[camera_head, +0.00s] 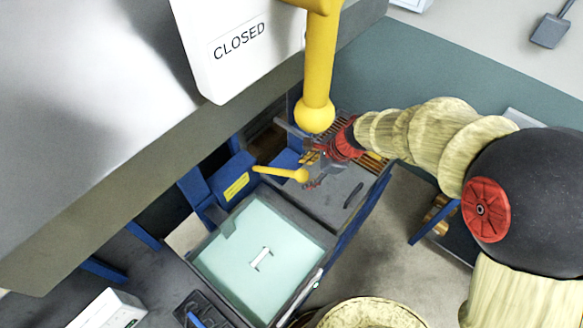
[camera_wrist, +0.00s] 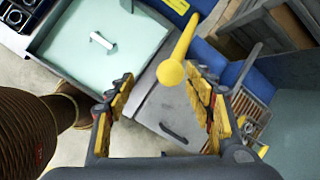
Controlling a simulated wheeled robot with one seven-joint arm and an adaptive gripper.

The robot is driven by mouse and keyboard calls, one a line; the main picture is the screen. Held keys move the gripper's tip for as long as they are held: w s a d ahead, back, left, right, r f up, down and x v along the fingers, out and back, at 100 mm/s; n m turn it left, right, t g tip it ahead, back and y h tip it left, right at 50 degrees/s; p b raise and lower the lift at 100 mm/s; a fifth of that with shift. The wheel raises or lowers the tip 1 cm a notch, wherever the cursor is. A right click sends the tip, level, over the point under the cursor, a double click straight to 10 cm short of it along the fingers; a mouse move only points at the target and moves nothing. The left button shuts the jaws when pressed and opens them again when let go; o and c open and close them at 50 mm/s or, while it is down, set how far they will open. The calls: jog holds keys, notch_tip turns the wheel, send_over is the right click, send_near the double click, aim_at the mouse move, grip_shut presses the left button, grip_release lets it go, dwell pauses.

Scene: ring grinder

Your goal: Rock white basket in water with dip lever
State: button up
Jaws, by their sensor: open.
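The dip lever (camera_head: 281,172) is a yellow rod with a ball end, sticking out from a blue bracket with a yellow label. In the wrist view the lever (camera_wrist: 183,50) reaches in from the top, its ball between and just beyond my open fingers. My gripper (camera_wrist: 165,105) is open, with worn yellow pads either side of the ball, and holds nothing. In the head view my gripper (camera_head: 316,172) is at the ball end of the lever. No white basket can be made out. A pale green lid (camera_head: 225,262) with a white handle covers the tank beside the lever, so any water is hidden.
A larger yellow lever (camera_head: 319,70) with a ball end hangs above my gripper, near a white sign reading CLOSED (camera_head: 240,45). A grey lid (camera_head: 335,200) with a dark handle lies below my gripper. A slatted rack (camera_head: 375,161) stands behind it.

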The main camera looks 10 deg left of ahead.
aim_at(305, 173)
jog(key=shift+w+d+f+m+t, duration=0.1)
jog(key=shift+w+d+m+t, duration=0.4)
jog(key=shift+w, duration=0.3)
jog(key=x, duration=0.7)
jog(key=shift+f, duration=0.35)
jog(key=shift+c, duration=0.4)
jog(key=shift+r, duration=0.1)
grip_shut()
